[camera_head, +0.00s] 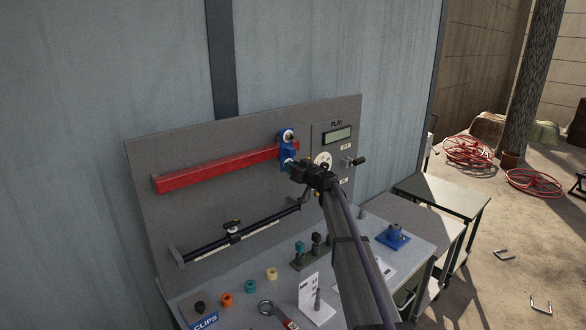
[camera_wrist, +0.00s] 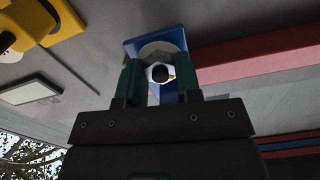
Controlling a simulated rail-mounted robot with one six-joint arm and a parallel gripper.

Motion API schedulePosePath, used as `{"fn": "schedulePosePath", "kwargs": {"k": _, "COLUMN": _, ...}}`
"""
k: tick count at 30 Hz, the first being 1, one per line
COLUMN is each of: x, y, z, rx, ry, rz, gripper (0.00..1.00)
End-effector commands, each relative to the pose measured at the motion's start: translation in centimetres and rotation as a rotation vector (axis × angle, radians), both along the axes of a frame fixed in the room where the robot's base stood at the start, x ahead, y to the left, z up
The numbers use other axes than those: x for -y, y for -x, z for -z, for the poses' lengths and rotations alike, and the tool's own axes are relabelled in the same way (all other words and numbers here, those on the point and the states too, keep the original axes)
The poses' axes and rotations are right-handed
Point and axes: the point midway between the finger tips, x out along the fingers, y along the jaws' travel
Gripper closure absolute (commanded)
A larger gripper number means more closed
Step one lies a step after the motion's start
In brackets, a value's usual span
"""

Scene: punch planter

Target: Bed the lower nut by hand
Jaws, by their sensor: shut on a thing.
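A blue bracket (camera_head: 284,152) stands on the grey panel at the right end of the red bar (camera_head: 228,167). A pale round fitting (camera_head: 288,136) shows on its upper part. My gripper (camera_head: 288,164) is at the bracket's lower part. In the wrist view, its two green fingers (camera_wrist: 159,80) are shut on the lower nut (camera_wrist: 153,71), a pale piece with a dark round centre. The blue bracket (camera_wrist: 134,48) and a pale disc (camera_wrist: 160,50) are right behind the nut. I cannot tell whether the nut touches the bracket. In the head view, my gripper hides the nut.
Right of the bracket are a display (camera_head: 338,135) and a crank handle (camera_head: 357,161). A dark rail (camera_head: 262,223) runs below the red bar. The bench below holds coloured rings (camera_head: 250,286), a wrench (camera_head: 268,309), a white stand (camera_head: 312,300) and a blue flanged part (camera_head: 393,238).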

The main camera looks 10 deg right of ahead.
Motion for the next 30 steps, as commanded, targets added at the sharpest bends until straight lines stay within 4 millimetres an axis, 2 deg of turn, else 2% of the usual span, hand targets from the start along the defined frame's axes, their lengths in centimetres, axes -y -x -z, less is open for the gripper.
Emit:
{"fn": "schedulePosePath", "kwargs": {"k": 7, "x": 0.0, "y": 0.0, "z": 0.0, "rx": -0.005, "ry": -0.008, "rz": 0.000, "gripper": 0.92}}
{"fn": "schedulePosePath", "kwargs": {"k": 8, "x": 0.0, "y": 0.0, "z": 0.0, "rx": -0.005, "ry": -0.008, "rz": 0.000, "gripper": 0.67}}
{"fn": "schedulePosePath", "kwargs": {"k": 16, "x": 0.0, "y": 0.0, "z": 0.0, "rx": -0.004, "ry": -0.007, "rz": 0.000, "gripper": 0.43}}
{"fn": "schedulePosePath", "kwargs": {"k": 25, "x": 0.2, "y": 0.5, "z": 0.0, "rx": -0.004, "ry": -0.006, "rz": 0.000, "gripper": 0.43}}
{"fn": "schedulePosePath", "kwargs": {"k": 30, "x": 1.7, "y": 3.0, "z": 0.0, "rx": -0.004, "ry": -0.006, "rz": 0.003, "gripper": 0.43}}
